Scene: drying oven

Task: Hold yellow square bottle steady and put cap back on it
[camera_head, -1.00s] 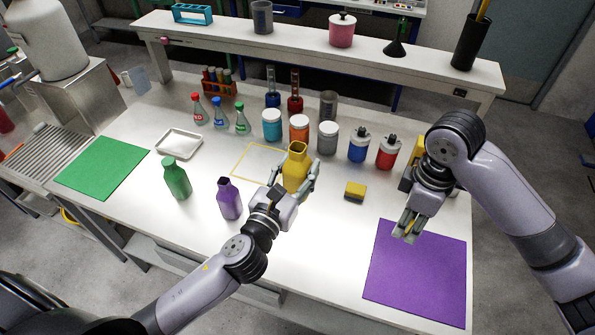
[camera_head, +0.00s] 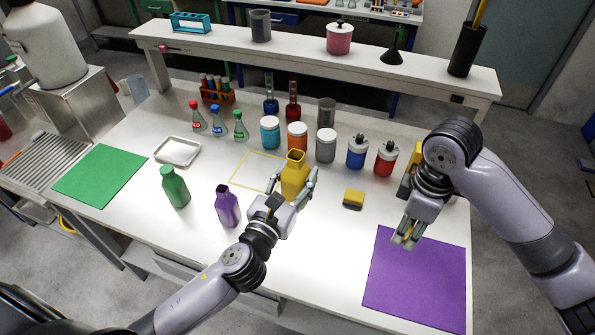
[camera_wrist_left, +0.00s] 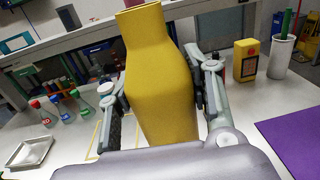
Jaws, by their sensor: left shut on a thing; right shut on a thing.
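The yellow square bottle (camera_head: 293,178) stands upright on the white table, its open neck without a cap. My left gripper (camera_head: 294,190) is shut on its sides; in the left wrist view (camera_wrist_left: 160,95) one finger lies along each side of the bottle. My right gripper (camera_head: 405,241) is shut, pointing down near the upper left corner of the purple mat, to the right of the bottle. A small yellow piece, which looks like the cap, is between its fingertips and mostly hidden by them.
A yellow sponge-like block (camera_head: 353,199) lies between the grippers. A purple bottle (camera_head: 227,206) and a green bottle (camera_head: 175,187) stand left of the left gripper. Several capped jars stand behind the yellow bottle. The purple mat (camera_head: 420,285) is bare.

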